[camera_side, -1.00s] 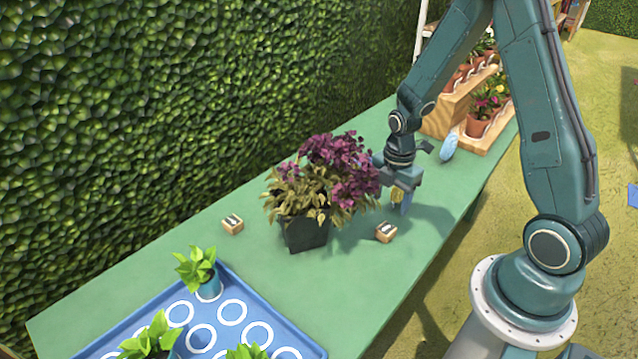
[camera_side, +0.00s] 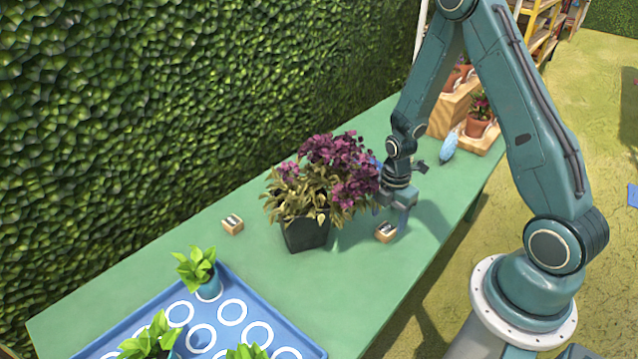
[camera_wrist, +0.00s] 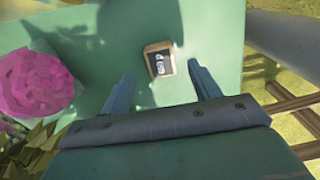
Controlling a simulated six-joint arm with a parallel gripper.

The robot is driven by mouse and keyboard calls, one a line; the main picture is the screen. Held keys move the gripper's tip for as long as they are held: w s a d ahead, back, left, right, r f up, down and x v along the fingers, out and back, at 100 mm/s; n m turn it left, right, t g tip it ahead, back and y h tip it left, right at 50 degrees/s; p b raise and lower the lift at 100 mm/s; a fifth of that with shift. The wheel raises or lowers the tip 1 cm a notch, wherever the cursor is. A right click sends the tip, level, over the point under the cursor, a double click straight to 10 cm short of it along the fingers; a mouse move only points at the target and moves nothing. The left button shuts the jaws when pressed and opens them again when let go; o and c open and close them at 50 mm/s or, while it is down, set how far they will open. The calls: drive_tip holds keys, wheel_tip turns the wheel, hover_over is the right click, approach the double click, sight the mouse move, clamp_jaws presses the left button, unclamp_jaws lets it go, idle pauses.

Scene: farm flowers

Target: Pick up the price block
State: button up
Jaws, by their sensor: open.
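A small wooden price block (camera_side: 384,232) with a dark face and white marking lies on the green table, right of the dark plant pot. My gripper (camera_side: 392,222) is open just above and beside it; the side view does not show clearly whether they touch. In the wrist view the price block (camera_wrist: 159,62) lies ahead of the two open fingers (camera_wrist: 160,90), roughly centred between them and beyond their tips. A second, similar price block (camera_side: 233,225) lies left of the pot.
A bushy purple-flowered plant in a dark pot (camera_side: 306,232) stands close left of my gripper. A blue tray (camera_side: 262,322) with small green plants is at the front. A light-blue object (camera_side: 449,146) and wooden stands with potted flowers (camera_side: 479,122) are farther back. Table between is clear.

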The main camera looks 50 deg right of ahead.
sight(386, 228)
drive_tip(key=shift+f, duration=2.15)
drive_tip(key=shift+c, duration=0.2)
drive_tip(key=c, duration=1)
